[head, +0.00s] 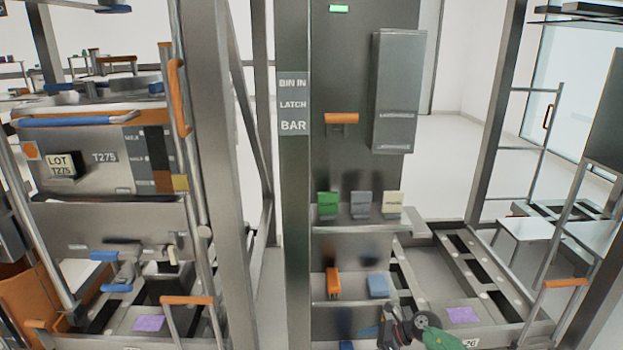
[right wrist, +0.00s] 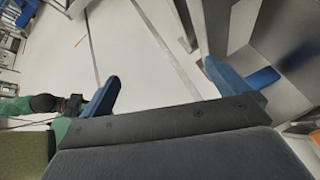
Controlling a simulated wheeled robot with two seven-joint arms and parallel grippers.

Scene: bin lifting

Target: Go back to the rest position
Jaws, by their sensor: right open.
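My right gripper (head: 368,335) shows at the bottom of the head view, right of centre, with a dark wrist, a green arm part and blue fingers. In the right wrist view the right gripper (right wrist: 165,90) has its two blue fingers wide apart, with nothing between them. I cannot make out my left gripper in the head view. A grey bin (head: 100,180) marked T275, with a blue bar handle, sits upright in the left rack, well apart from my right gripper.
A grey post (head: 294,200) bears a BIN IN LATCH BAR sign. A panel beside it carries an orange handle (head: 341,118) and a shelf of coloured blocks (head: 361,204). The right bay's frame (head: 470,262) holds a purple pad (head: 463,315). Pale floor (right wrist: 110,35) shows beyond the right fingers.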

